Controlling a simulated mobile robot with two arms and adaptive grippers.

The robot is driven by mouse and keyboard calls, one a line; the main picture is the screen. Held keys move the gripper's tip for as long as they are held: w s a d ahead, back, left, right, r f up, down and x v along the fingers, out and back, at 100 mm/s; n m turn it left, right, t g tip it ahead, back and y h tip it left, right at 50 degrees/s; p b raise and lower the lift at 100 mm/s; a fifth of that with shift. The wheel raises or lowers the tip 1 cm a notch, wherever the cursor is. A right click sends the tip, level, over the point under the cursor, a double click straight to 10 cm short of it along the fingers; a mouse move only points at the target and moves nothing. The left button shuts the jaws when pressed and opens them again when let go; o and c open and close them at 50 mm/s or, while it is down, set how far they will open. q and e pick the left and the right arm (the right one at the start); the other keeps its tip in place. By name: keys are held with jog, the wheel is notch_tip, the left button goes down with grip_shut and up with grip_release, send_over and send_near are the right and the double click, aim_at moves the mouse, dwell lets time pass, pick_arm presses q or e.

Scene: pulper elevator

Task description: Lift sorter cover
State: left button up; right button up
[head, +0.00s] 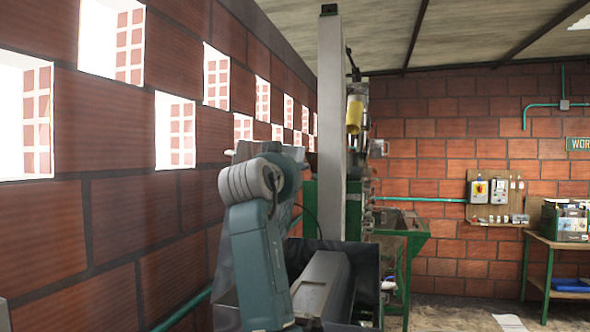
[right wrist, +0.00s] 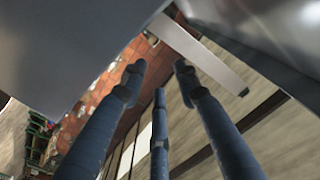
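I cannot pick out the sorter cover for certain. A long grey box-shaped piece (head: 322,280) sits inside a dark open-topped bin (head: 345,300) at the lower middle of the head view; I cannot tell whether it is the cover. My right gripper (right wrist: 158,75) shows in the right wrist view with three blue fingers spread apart and nothing between them. A plain grey surface (right wrist: 70,45) and a shiny metal surface (right wrist: 270,35) lie close on either side; I cannot tell whether the fingers touch them. In the head view, my arm hides what lies behind it. My left gripper is not in view.
A tall grey post (head: 331,130) rises behind the bin, with a yellow cylinder (head: 354,115) beside it. A green machine (head: 412,235) stands to its right. A brick wall (head: 60,240) runs close along the left. A table (head: 560,242) stands far right, past open floor.

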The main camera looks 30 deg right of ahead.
jog(key=shift+w+d+f, duration=0.1)
grip_shut()
jog(key=c, duration=0.7)
grip_release()
jog(key=o, duration=0.7)
jog(key=v, duration=1.2)
